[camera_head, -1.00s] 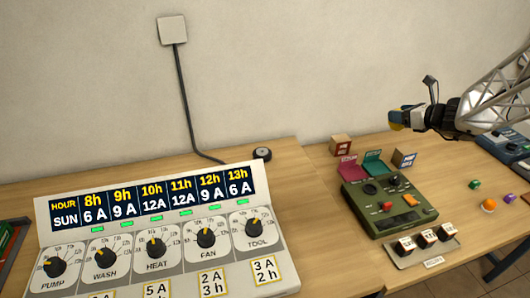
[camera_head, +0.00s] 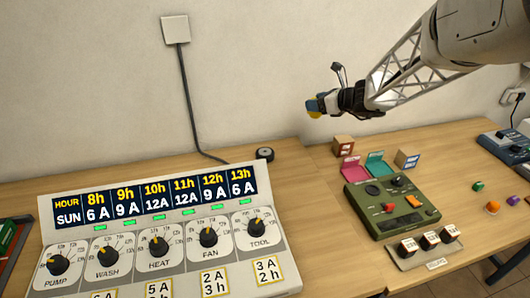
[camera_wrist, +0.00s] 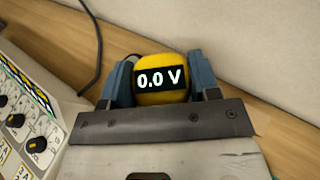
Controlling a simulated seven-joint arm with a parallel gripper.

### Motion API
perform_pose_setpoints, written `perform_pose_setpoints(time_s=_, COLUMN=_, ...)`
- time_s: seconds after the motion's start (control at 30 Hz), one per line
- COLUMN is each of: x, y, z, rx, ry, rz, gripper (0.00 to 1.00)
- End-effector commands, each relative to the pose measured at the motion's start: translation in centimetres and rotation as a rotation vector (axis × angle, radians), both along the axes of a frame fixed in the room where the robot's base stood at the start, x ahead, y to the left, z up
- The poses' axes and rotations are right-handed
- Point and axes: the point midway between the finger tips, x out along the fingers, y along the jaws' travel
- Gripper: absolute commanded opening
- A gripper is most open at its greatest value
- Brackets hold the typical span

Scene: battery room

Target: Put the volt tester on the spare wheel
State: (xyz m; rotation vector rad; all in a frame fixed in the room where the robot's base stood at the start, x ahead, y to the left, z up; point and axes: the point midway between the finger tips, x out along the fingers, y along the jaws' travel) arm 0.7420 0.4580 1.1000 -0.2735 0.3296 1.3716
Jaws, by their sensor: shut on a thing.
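The volt tester (camera_wrist: 161,79) is a yellow rounded body with a black display reading "0.0 V". My gripper (camera_wrist: 160,82) is shut on it, with a blue-grey finger on each side. In the head view my gripper (camera_head: 318,104) is held in the air in front of the wall, and a bit of the yellow tester (camera_head: 314,114) shows at its tip. The spare wheel (camera_head: 265,153) looks to be the small dark round thing on the table near the wall, lower and to the left of my gripper. I do not make it out in the wrist view.
A large panel with knobs and an hour display (camera_head: 150,225) fills the left front. A green control box (camera_head: 390,205), small boxes (camera_head: 343,145) and a tray of labelled cubes (camera_head: 425,247) stand right. A black cable (camera_head: 184,100) runs down the wall to the table.

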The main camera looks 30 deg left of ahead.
Motion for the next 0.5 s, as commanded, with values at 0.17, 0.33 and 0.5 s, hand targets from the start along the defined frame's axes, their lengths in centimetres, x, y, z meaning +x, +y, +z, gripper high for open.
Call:
perform_pose_setpoints(time_s=0.17, x=-2.3, y=4.8, z=0.1, rx=0.001, ry=-0.002, rz=0.058, gripper=0.28)
perform_pose_setpoints(time_s=0.33, x=-4.7, y=9.0, z=0.0, rx=0.000, ry=-0.001, rz=0.110, gripper=0.28)
perform_pose_setpoints(time_s=0.5, x=-6.7, y=12.2, z=0.0, rx=0.000, ry=0.000, rz=0.151, gripper=0.28)
